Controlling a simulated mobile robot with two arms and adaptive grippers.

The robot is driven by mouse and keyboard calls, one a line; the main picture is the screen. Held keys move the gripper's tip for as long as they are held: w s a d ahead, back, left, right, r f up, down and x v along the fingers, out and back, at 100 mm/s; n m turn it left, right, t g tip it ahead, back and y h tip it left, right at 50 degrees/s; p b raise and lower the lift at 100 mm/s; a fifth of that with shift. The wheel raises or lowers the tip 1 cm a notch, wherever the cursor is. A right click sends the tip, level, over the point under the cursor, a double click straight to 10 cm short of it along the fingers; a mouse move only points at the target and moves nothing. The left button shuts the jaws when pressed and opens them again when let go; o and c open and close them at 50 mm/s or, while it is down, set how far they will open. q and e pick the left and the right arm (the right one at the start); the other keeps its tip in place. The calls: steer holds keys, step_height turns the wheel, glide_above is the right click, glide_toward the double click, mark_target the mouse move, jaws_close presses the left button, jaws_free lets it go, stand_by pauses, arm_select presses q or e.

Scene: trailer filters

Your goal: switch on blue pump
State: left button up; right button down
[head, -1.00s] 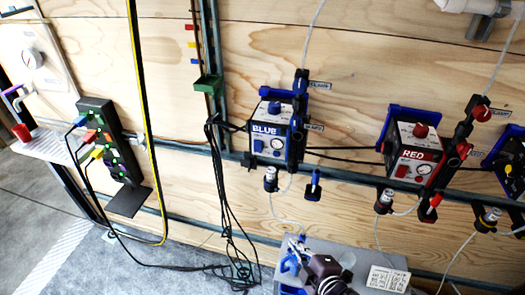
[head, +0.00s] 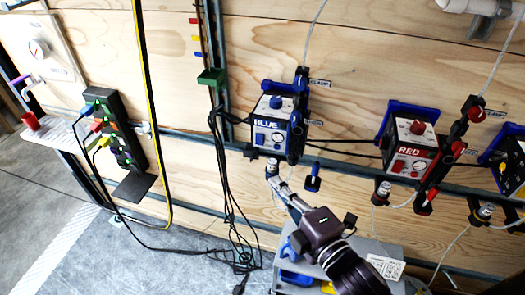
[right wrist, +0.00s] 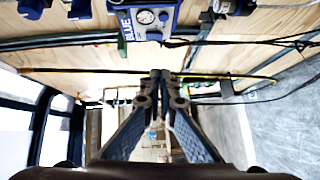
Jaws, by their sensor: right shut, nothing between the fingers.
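In the right wrist view the pump (right wrist: 148,20) is cut off by the top edge. My right gripper (head: 283,188) is shut and empty, just below the blue pump and apart from it. Its fingertips (right wrist: 160,76) meet in the right wrist view. Whether the pump is on cannot be told. My left gripper is not in view.
A power strip (head: 125,135) with plugged cables is on the left. Cables hang left of the blue pump.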

steer(key=p, duration=0.3)
glide_toward(257, 144)
steer(key=w+a, duration=0.2)
steer(key=a, duration=0.3)
steer(key=shift+w+d+f+p, duration=0.1)
steer(key=shift+w+d+p, duration=0.3)
steer(key=shift+w, duration=0.4)
steer(key=shift+w+d+f+p, duration=0.1)
steer(key=shift+w+d+p, duration=0.1)
steer(key=shift+w+d, duration=0.5)
steer(key=shift+w+a, duration=0.15)
steer(key=shift+a, duration=0.1)
steer(key=shift+w+d+f+b, duration=0.15)
steer(key=shift+f+b, duration=0.15)
steer(key=shift+b, duration=0.4)
steer(key=shift+w, duration=0.1)
steer(key=shift+r, duration=0.2)
steer(key=shift+f, duration=0.1)
